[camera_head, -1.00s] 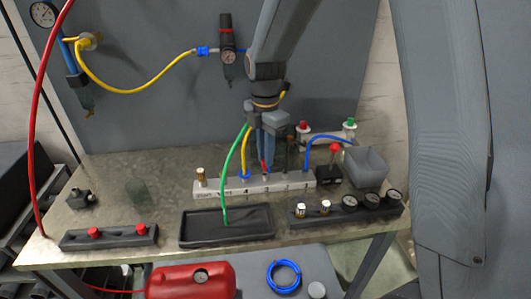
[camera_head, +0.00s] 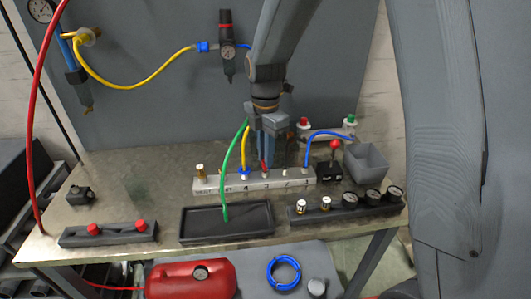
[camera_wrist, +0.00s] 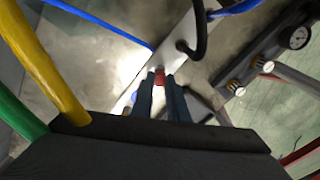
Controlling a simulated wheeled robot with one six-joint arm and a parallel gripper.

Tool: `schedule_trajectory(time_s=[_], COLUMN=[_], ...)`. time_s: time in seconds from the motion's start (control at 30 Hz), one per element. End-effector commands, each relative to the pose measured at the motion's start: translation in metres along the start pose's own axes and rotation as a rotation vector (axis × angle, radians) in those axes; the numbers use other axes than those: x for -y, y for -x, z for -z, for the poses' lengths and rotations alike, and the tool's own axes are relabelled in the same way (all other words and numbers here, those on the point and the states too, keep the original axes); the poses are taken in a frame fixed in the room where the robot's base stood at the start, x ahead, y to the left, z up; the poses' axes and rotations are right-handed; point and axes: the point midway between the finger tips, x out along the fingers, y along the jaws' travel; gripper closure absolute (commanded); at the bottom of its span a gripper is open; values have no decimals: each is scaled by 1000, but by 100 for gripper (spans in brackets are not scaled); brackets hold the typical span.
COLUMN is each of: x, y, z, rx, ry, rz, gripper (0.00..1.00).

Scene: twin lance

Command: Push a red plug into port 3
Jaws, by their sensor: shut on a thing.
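A red plug (camera_head: 264,165) is between the fingertips of my gripper (camera_head: 268,162), which is shut on it. The plug is upright over or at the port marked 3 on the pale manifold block (camera_head: 211,187). I cannot tell how deep it sits, as the fingers hide part of it. In the wrist view the red plug (camera_wrist: 160,77) shows between the two blue-grey fingertips (camera_wrist: 159,82), against the manifold (camera_wrist: 179,38). Two more red plugs (camera_head: 93,229) (camera_head: 140,225) stand in a dark holder (camera_head: 116,237) at the left.
A green hose (camera_head: 231,160) passes close by into the black tray (camera_head: 186,238). A blue hose (camera_head: 322,135) is to the right, near a grey bin (camera_head: 367,167).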

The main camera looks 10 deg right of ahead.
Motion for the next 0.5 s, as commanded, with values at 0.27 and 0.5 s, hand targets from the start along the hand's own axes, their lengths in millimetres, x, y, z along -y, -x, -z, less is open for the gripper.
schedule_trajectory(time_s=[0.27,0.5], x=[0,0], y=[-7,-12], z=[0,0], rx=[0,0], ry=[0,0], rz=[1,1], gripper=[100,100])
